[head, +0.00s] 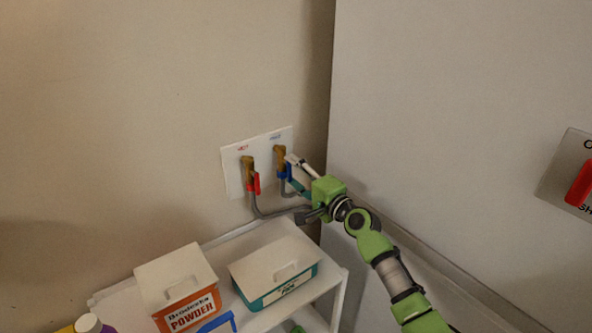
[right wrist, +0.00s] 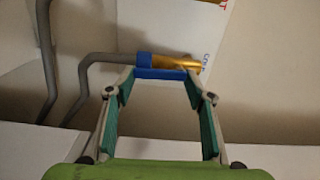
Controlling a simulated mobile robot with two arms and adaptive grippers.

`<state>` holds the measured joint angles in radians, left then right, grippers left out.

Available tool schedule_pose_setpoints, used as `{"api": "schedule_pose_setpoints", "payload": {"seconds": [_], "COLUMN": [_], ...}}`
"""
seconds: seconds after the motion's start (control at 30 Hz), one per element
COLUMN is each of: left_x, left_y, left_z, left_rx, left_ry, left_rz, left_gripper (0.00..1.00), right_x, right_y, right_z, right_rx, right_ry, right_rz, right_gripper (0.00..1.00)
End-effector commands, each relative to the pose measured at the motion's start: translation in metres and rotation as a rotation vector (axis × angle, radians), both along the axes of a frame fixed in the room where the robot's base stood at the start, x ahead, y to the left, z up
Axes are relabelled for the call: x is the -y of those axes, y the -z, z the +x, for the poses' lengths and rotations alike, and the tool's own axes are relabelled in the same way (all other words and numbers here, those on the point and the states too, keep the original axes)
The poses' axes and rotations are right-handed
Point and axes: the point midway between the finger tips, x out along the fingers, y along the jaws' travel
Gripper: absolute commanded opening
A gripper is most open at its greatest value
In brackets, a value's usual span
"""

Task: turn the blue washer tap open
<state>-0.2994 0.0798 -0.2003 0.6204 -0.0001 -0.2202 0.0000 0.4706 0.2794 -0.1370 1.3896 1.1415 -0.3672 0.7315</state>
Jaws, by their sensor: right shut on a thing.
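The blue tap (head: 284,172) sits on a brass fitting on a white wall plate (head: 234,185), right of the red tap (head: 254,183). My right gripper (head: 292,169) reaches it from the lower right and partly covers it. In the right wrist view, the blue handle (right wrist: 160,73) lies across between the two fingertips of my right gripper (right wrist: 160,80), which is shut on it. The brass fitting (right wrist: 178,62) and a grey hose are just beyond. My left gripper is in neither view.
Below the taps stands a white shelf (head: 338,297) with an orange powder box (head: 188,312) and a teal box (head: 277,291). Grey hoses (head: 258,207) run down from the taps. A large pale panel is close on the right, with a red switch (head: 581,185) beyond.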

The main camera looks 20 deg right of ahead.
Motion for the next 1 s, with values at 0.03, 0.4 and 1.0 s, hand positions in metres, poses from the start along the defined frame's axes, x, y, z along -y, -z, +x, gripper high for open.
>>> {"api": "schedule_pose_setpoints", "payload": {"seconds": [0.03,0.4,1.0], "left_x": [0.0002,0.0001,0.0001], "left_y": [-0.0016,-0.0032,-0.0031], "left_z": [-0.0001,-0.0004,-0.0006], "left_rx": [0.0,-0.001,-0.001], "left_ry": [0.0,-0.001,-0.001], "left_rz": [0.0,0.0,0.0], "left_gripper": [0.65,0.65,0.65], "right_x": [-0.0003,-0.0021,-0.0021], "right_y": [0.0009,0.0027,0.0017], "right_z": [-0.0003,-0.001,-0.0009], "right_rx": [-0.008,-0.029,-0.026], "right_ry": [0.0,-0.001,-0.001], "right_rz": [0.017,0.067,0.066], "right_gripper": [0.27,0.27,0.65]}}
